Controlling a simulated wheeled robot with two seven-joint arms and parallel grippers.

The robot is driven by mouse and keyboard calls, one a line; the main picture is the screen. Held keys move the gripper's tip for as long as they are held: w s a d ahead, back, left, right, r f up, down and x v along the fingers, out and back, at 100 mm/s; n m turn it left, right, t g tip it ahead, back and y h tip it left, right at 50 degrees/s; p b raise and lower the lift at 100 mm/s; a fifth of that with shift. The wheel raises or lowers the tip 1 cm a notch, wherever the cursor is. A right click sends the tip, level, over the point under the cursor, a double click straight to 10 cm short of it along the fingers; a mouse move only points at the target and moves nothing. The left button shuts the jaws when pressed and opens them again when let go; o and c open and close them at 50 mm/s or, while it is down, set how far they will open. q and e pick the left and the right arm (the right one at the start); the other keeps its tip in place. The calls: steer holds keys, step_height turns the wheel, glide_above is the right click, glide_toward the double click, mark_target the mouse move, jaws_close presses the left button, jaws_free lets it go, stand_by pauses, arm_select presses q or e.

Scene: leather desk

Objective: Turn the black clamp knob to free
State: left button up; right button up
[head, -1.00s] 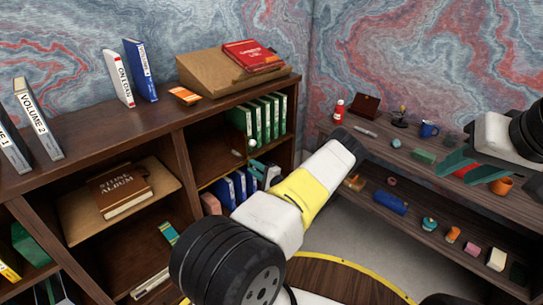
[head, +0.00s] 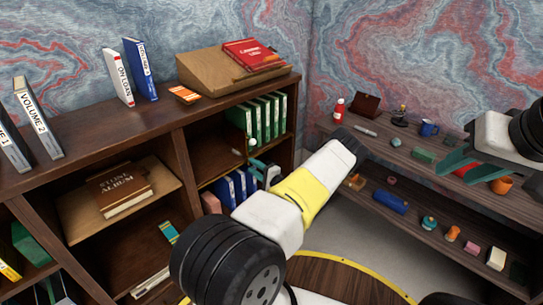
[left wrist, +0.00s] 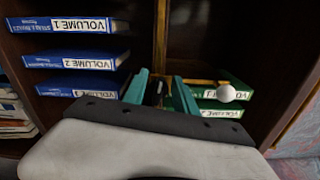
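The black clamp knob is not clearly made out; a small dark piece (left wrist: 159,91) shows between the fingers of my left gripper (left wrist: 160,91) in the left wrist view and may be it. The left gripper's two teal fingers stand apart there, one on each side of the dark piece; contact cannot be told. Brass bars (left wrist: 161,42) run behind them, and a white ball (left wrist: 226,93) sits right of the fingers. In the head view the left gripper (head: 259,170) is partly hidden at the shelf compartment. My right gripper (head: 462,170) is open and empty at the right.
Blue volumes (left wrist: 75,60) lie left of the left gripper in the left wrist view, with green volumes (left wrist: 222,113) at the right. In the head view, green books (head: 270,115) stand above in the bookcase (head: 178,165). A side shelf (head: 440,205) holds several small things.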

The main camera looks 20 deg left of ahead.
arm_select(q)
steer(key=v, duration=0.7)
steer(key=shift+d, duration=0.4)
steer(key=shift+s, duration=0.15)
steer(key=s+d+r+n+g+h, duration=0.1)
steer(key=s+r+n+g+h, duration=0.3)
steer(key=r, duration=0.5)
steer(key=s+d+r+n+g+h, duration=0.1)
steer(key=s+r+n+g+h, duration=0.35)
steer(key=r, duration=0.45)
steer(key=s+d+r+m+t+h, duration=0.1)
steer(key=s+d+r+t+h, duration=0.3)
steer(key=s+d+r, duration=0.5)
steer(key=s+d+r+m+t+h, duration=0.1)
steer(key=s+d+r+t+h, duration=0.2)
steer(key=s+d+r+h, duration=0.3)
steer(key=s+d+r, duration=0.3)
steer(key=s+r, duration=0.4)
steer(key=r, duration=0.2)
steer(key=shift+t, duration=0.35)
